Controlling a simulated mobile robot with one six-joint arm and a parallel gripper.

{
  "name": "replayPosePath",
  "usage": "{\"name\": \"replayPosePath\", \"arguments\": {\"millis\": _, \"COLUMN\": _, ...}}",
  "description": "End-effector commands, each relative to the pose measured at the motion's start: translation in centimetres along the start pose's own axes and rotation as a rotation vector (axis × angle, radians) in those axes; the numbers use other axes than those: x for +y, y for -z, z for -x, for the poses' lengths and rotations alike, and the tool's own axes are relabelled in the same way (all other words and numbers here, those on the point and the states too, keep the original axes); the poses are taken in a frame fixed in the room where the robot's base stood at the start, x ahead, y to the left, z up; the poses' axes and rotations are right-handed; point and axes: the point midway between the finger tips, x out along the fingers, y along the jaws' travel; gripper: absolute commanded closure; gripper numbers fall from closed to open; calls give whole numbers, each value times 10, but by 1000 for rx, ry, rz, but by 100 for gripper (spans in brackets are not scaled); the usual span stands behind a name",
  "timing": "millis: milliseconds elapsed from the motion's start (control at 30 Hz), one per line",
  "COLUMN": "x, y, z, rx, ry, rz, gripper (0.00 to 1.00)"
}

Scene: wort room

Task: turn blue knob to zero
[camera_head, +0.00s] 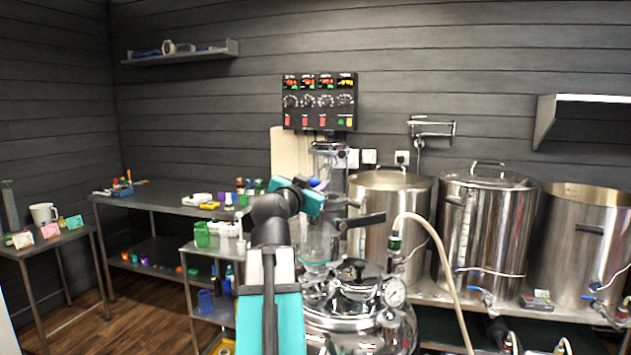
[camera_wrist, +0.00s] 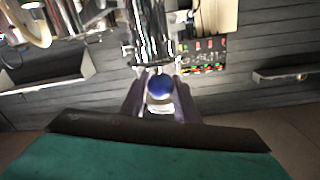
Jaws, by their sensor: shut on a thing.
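The blue knob (camera_wrist: 160,86) is round and sits between the two dark fingers of my gripper (camera_wrist: 160,78) in the wrist view. My gripper is shut on it. A shiny metal and glass column lies just beyond the knob. In the head view, only a small blue patch of the knob (camera_head: 315,183) shows beside the teal end of my arm, next to the glass column (camera_head: 330,158). My fingers are mostly hidden there. Any scale or zero mark on the knob is too small to see, so I cannot tell its setting.
A steel vessel with a gauge (camera_head: 394,292) stands below the column. A black control panel (camera_head: 320,102) hangs on the wall behind. Large steel kettles (camera_head: 484,235) stand at right, with a pale hose (camera_head: 432,232) in front. A steel bench (camera_head: 170,200) stands at left.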

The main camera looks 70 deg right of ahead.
Motion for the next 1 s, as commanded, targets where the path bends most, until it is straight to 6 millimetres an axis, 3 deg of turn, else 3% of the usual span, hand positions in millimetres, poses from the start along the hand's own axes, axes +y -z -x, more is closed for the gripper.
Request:
{"name": "replayPosePath", "arguments": {"millis": 667, "x": 0, "y": -1, "z": 0, "rx": -15, "ry": 38, "rz": 0, "gripper": 95}}
{"name": "replayPosePath", "arguments": {"millis": 700, "x": 0, "y": -1, "z": 0, "rx": -15, "ry": 38, "rz": 0, "gripper": 67}}
{"name": "replayPosePath", "arguments": {"millis": 767, "x": 0, "y": -1, "z": 0, "rx": -14, "ry": 38, "rz": 0, "gripper": 57}}
{"name": "replayPosePath", "arguments": {"millis": 1000, "x": 0, "y": -1, "z": 0, "rx": -14, "ry": 38, "rz": 0, "gripper": 54}}
